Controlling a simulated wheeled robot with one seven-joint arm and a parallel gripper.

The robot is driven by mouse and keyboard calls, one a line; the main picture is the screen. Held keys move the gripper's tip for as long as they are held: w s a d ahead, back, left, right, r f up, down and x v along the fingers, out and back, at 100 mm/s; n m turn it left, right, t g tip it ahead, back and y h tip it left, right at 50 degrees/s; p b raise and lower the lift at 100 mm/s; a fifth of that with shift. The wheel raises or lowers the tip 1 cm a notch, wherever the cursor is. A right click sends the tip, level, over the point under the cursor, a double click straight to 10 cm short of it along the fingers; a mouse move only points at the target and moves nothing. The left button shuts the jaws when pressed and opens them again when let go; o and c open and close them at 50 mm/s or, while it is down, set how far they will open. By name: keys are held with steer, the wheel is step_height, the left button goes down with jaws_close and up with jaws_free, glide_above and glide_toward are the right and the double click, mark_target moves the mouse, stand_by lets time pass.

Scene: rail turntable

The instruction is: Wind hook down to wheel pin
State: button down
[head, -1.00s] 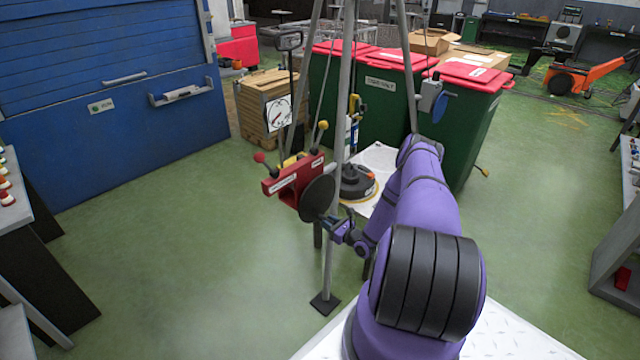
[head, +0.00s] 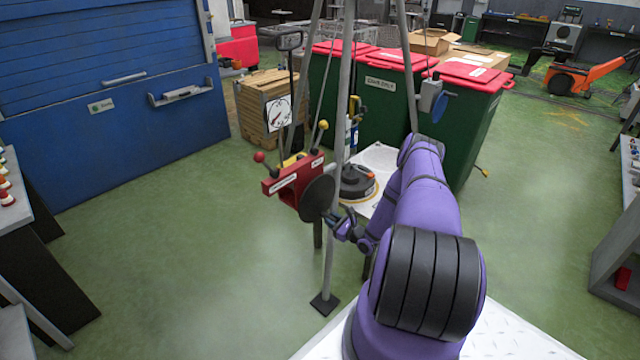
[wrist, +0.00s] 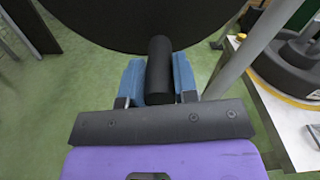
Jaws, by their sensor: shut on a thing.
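A red winch box (head: 292,182) with yellow and red knobs is mounted on the tripod. A black disc (head: 317,198) sits on its side facing me. My gripper (head: 335,220) is at the disc; in the wrist view my gripper (wrist: 159,85) has its blue fingers shut around a black handle (wrist: 160,60) that sticks out from the disc. The pin is too small to make out.
The tripod's grey legs (head: 330,255) stand around the plate. A dial (head: 278,113) hangs by a wooden crate (head: 257,98). Green bins (head: 375,110) stand behind.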

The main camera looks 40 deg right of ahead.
steer(key=shift+d+r, duration=0.1)
steer(key=shift+d, duration=0.2)
steer(key=shift+d+r+n, duration=0.25)
steer(key=shift+d+n, duration=0.5)
steer(key=shift+n, duration=0.45)
steer(key=shift+w, duration=0.1)
steer(key=shift+d+r+n, duration=0.15)
steer(key=shift+d+n, duration=0.1)
steer(key=shift+n, duration=0.15)
steer(key=shift+d+r+n, duration=0.35)
steer(key=shift+d+n, duration=0.15)
steer(key=shift+n, duration=0.3)
steer(key=shift+w+d+r+n, duration=0.1)
steer(key=shift+d+r+n, duration=0.55)
steer(key=shift+n, duration=0.55)
steer(key=shift+d+r+n, duration=0.55)
steer(key=shift+r+n, duration=0.15)
steer(key=shift+n, duration=0.5)
